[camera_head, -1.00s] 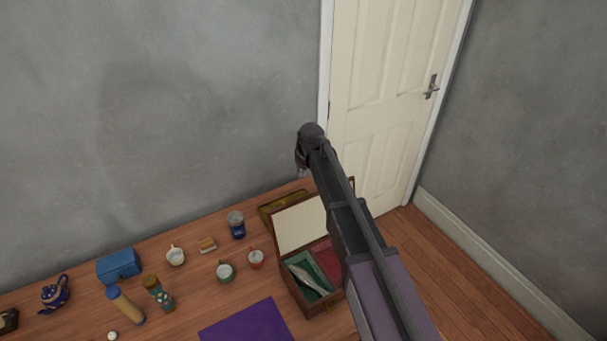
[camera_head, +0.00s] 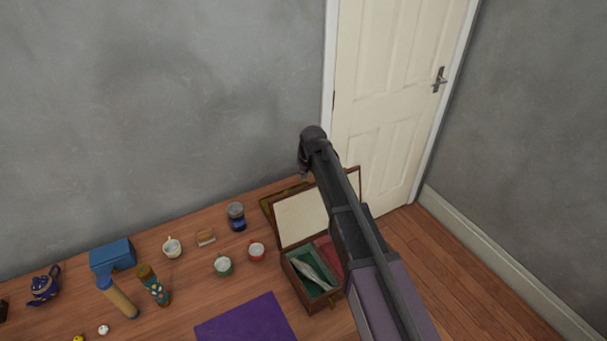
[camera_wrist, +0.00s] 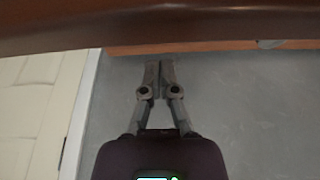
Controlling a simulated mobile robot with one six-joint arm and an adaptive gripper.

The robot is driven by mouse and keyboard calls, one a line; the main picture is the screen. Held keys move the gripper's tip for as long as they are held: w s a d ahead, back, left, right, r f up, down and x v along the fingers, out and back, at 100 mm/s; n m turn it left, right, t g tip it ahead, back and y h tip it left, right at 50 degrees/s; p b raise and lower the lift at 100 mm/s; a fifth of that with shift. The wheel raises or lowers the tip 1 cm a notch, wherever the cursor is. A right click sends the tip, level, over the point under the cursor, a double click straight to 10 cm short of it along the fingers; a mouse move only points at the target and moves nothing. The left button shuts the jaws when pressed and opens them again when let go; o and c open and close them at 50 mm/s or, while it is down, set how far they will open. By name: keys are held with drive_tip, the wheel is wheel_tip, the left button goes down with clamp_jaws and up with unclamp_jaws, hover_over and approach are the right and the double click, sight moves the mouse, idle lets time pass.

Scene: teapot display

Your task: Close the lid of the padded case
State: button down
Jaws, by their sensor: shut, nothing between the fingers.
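The padded case (camera_head: 318,306) is a brown wooden box at the right end of the table in the head view. Its lid (camera_head: 300,218) stands open, tilted up at the back, with a cream lining. One compartment is green and holds a long pale thing; the other is red. My arm hides part of the case and lid. My gripper (camera_head: 304,170) is up behind the lid's upper edge, near the wall. In the wrist view my gripper (camera_wrist: 160,66) is shut and empty, below a dark brown edge that may be the lid.
A brownish-gold object (camera_head: 268,203) lies behind the lid. A purple cloth (camera_head: 246,322) lies in front. The door (camera_head: 385,110) is behind, right.

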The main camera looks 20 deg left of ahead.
drive_tip(key=shift+s+d+r, duration=0.15)
drive_tip(key=shift+s+d, duration=0.8)
drive_tip(key=shift+d, duration=0.15)
